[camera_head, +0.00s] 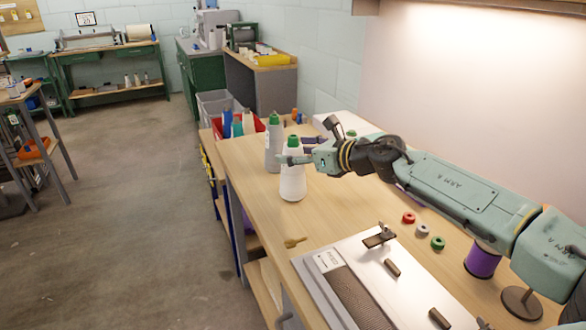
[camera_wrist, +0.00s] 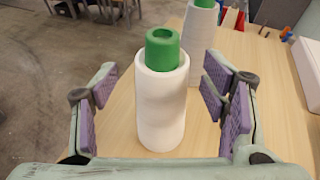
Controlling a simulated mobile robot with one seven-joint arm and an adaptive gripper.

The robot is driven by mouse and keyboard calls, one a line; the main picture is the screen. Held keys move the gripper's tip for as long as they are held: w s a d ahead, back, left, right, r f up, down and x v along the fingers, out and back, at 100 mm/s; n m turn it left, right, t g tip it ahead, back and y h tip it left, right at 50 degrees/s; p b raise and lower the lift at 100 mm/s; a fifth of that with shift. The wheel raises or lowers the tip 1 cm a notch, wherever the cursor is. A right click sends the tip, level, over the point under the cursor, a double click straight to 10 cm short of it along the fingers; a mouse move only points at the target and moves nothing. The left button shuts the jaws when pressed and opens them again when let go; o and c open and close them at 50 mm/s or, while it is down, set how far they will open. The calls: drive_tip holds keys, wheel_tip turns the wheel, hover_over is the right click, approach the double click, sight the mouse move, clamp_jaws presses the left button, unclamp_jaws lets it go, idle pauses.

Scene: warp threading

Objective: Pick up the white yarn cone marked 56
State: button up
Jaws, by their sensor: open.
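A white yarn cone (camera_head: 292,182) with a green top stands upright on the wooden table, near its left edge. It also shows in the wrist view (camera_wrist: 161,105), upright between my fingers. No number can be read on it. My gripper (camera_head: 300,158) is open in the head view, level with the cone's upper part. In the wrist view, its purple pads (camera_wrist: 162,118) stand on both sides of the cone, with gaps left and right. A second, greyer cone (camera_head: 273,145) with a green top stands just behind; it also shows in the wrist view (camera_wrist: 198,40).
A red bin (camera_head: 247,128) with more cones is at the table's far end. A metal-plated device (camera_head: 375,285), small coloured rings (camera_head: 409,217) and a purple spool (camera_head: 482,262) lie nearer. A small brass-coloured piece (camera_head: 294,242) lies in front of the cone. The wall borders the right.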

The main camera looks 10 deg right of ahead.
drive_tip(key=shift+x, duration=0.85)
drive_tip(key=shift+d+f, duration=0.1)
drive_tip(key=shift+c, duration=0.2)
clamp_jaws()
